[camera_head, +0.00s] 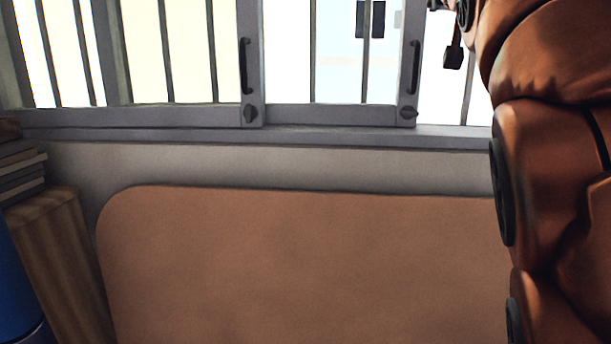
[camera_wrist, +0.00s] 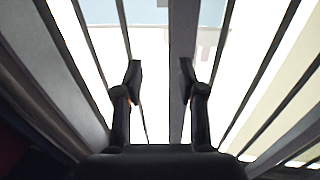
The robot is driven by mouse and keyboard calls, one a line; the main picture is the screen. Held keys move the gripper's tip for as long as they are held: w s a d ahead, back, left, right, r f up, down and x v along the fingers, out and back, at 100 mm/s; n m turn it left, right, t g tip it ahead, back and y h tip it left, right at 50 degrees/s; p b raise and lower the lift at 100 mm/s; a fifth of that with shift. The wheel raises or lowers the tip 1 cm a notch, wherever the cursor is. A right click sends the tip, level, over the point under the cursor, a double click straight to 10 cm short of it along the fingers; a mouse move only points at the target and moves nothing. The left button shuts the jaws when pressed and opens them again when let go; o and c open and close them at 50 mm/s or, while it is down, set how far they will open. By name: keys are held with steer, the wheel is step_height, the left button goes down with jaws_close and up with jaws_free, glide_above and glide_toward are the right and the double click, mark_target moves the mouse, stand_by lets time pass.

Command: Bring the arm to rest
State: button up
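My gripper (camera_wrist: 160,80) is open and empty in the wrist view, its two dark fingers apart in front of the barred window. In the head view a small part of my gripper (camera_head: 453,55) shows at the top right, in front of the window. My orange-brown arm fills the right side of the head view and is raised. Most of the gripper is hidden or out of frame there.
A grey-framed window (camera_head: 331,115) with vertical bars and two dark handles spans the back. Below it stands a rounded brown panel (camera_head: 300,265). At the left are stacked books (camera_head: 22,172), a wooden piece (camera_head: 60,260) and a blue object (camera_head: 15,290).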

steer(key=s+d+f+g+y+b, duration=0.1)
steer(key=s+f+g+b, duration=0.2)
steer(key=f, duration=1.1)
steer(key=s+f+g+y+b, duration=0.1)
steer(key=s+f+g, duration=0.3)
steer(key=f, duration=1)
steer(key=s+d+f+g+y+b, duration=0.1)
steer(key=s+f+g+b, duration=0.2)
steer(key=f, duration=1.1)
steer(key=s+a+f+n+g+b, duration=0.1)
steer(key=s+a+f+g, duration=0.1)
steer(key=s+f, duration=0.7)
steer(key=s+a+f+n+g+y+b, duration=0.1)
steer(key=s+f+g, duration=0.3)
steer(key=s+f, duration=0.5)
steer(key=s+a+f+n+g+y+b, duration=0.1)
steer(key=s+a+f+g, duration=0.2)
steer(key=s+f, duration=0.7)
steer(key=shift+a, duration=0.6)
